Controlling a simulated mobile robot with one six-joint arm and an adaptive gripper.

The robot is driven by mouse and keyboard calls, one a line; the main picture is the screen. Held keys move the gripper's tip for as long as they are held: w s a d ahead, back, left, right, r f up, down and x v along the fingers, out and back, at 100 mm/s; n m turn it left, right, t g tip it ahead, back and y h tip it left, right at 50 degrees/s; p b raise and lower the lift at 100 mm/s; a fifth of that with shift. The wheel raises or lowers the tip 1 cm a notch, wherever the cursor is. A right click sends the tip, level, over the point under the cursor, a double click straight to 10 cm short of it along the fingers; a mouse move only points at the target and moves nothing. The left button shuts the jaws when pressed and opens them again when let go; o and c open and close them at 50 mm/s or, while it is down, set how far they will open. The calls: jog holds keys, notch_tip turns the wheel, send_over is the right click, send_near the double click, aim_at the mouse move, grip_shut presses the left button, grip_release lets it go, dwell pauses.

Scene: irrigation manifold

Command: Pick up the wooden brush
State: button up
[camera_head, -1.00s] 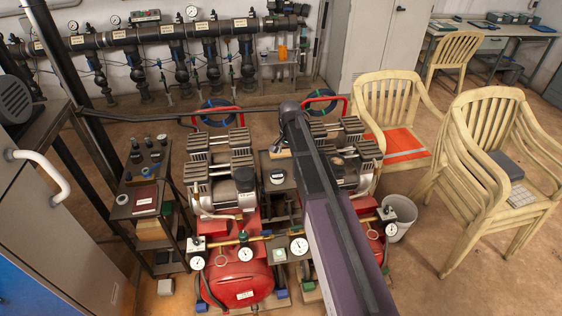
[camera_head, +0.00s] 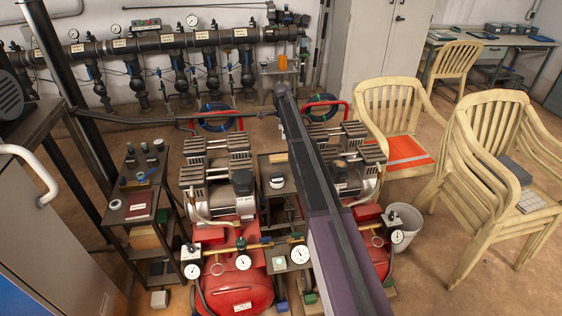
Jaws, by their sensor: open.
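I cannot pick out the wooden brush with certainty. A small tan patch (camera_head: 279,158) shows against the left edge of my arm, on the narrow stand between the two compressors. It is too small and too covered to name. A dark round tin with a pale top (camera_head: 277,181) sits on the same stand. My arm reaches from the bottom right up over the right compressor and ends above and behind the stand. My gripper does not show; the arm's far end hides it.
Two red compressors (camera_head: 236,296) with gauges flank the stand. A dark shelf cart (camera_head: 128,214) stands left. A grey bin (camera_head: 404,222) and cream chairs (camera_head: 393,108) stand right. The pipe manifold (camera_head: 150,42) lines the back wall. Bare floor lies at the lower right.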

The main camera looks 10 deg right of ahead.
aim_at(281, 156)
jog(key=shift+f, duration=0.15)
notch_tip(281, 156, down, 8)
jog(key=b, duration=0.8)
jog(key=shift+f+b, duration=0.2)
jog(key=shift+b, duration=0.1)
dwell(0.4)
jog(key=shift+a+f+b, duration=0.15)
jog(key=shift+f+b, duration=1.15)
jog(key=shift+a+f+b, duration=0.1)
jog(key=shift+f+b, duration=1.2)
jog(key=shift+c, duration=0.2)
jog(key=shift+r, duration=0.1)
jog(key=c, duration=1.2)
